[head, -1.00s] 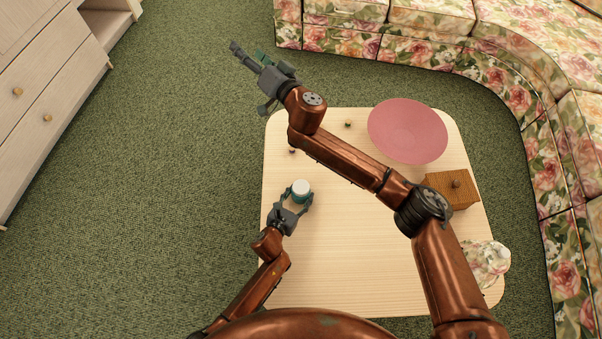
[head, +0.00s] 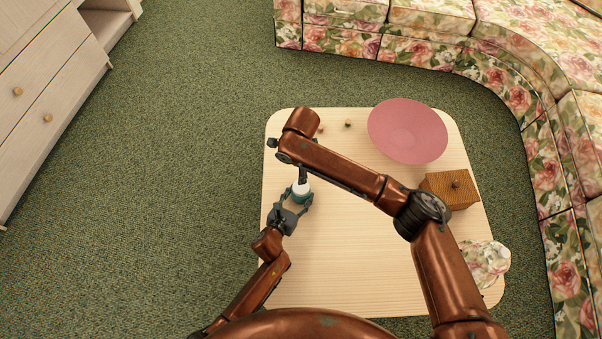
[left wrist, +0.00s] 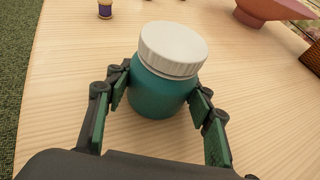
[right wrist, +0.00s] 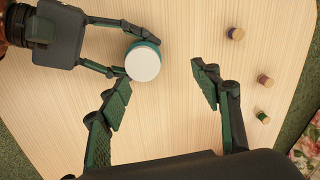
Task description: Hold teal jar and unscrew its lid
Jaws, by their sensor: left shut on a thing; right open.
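The teal jar (left wrist: 158,92) with its ribbed white lid (left wrist: 173,48) stands upright on the wooden table. The lid is on the jar. My left gripper (head: 299,198) is shut around the jar's body below the lid, one finger on each side. In the right wrist view the lid (right wrist: 142,63) is seen from above. My right gripper (right wrist: 160,75) is open and empty, above the jar, with the lid showing between its fingers, closer to the left one. In the head view my right arm hides most of this gripper.
Several small spools (right wrist: 264,80) lie beyond the jar on the table (head: 350,260). A pink dish (head: 407,130) is at the back right, a wooden box with a knob (head: 450,190) at the right, and a floral object (head: 485,262) at the front right. The front middle is clear.

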